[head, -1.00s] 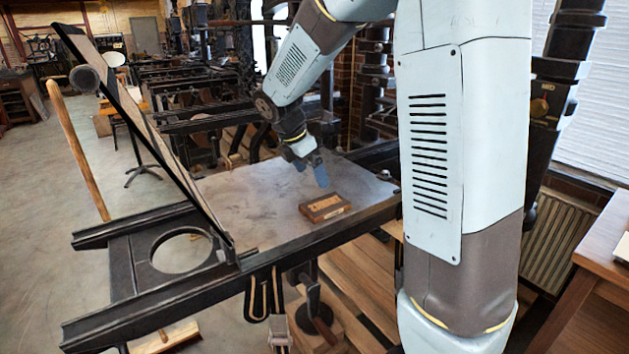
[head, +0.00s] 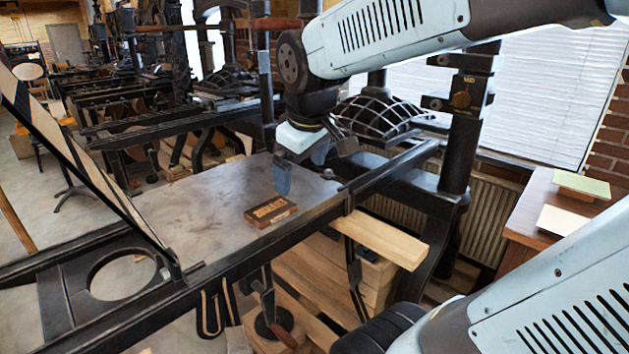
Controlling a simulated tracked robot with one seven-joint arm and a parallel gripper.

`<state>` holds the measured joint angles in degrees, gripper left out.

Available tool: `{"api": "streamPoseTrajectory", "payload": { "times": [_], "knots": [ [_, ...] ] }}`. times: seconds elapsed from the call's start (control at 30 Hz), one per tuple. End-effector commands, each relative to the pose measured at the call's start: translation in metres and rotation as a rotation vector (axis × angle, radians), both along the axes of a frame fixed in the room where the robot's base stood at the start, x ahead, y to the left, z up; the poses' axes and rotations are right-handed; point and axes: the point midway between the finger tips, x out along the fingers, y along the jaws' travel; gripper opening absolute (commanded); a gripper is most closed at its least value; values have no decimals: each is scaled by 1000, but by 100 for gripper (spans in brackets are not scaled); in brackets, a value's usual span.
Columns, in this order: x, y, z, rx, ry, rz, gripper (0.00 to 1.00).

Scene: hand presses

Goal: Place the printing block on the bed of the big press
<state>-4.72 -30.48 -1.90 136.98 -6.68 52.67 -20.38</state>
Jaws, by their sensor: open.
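The printing block (head: 270,211) is a small brown wooden block with a lighter carved top. It lies flat on the grey bed (head: 190,215) of the big press, near the bed's front right edge. My gripper (head: 283,182) is open and hangs over the bed just behind the block. I see no contact between the fingers and the block. The far finger is partly hidden.
The hinged frame (head: 85,165) of the press leans up at the left. A dark post (head: 462,130) stands at the right. A wooden desk (head: 530,210) with paper pads is at the far right. A wooden plank (head: 385,238) juts out beside the bed. Other presses fill the back.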

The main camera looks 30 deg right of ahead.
Motion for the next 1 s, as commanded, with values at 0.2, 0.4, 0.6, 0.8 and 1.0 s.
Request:
{"api": "streamPoseTrajectory", "payload": {
  "times": [0.2,0.4,0.6,0.8,1.0],
  "knots": [
    [-44,0,3,163,-95,-272,100],
    [-62,6,1,238,-131,-391,100],
    [-63,6,1,250,-134,-407,100],
    [-63,6,1,249,-133,-406,100],
    [-63,6,1,248,-133,-405,99]
  ]
}}
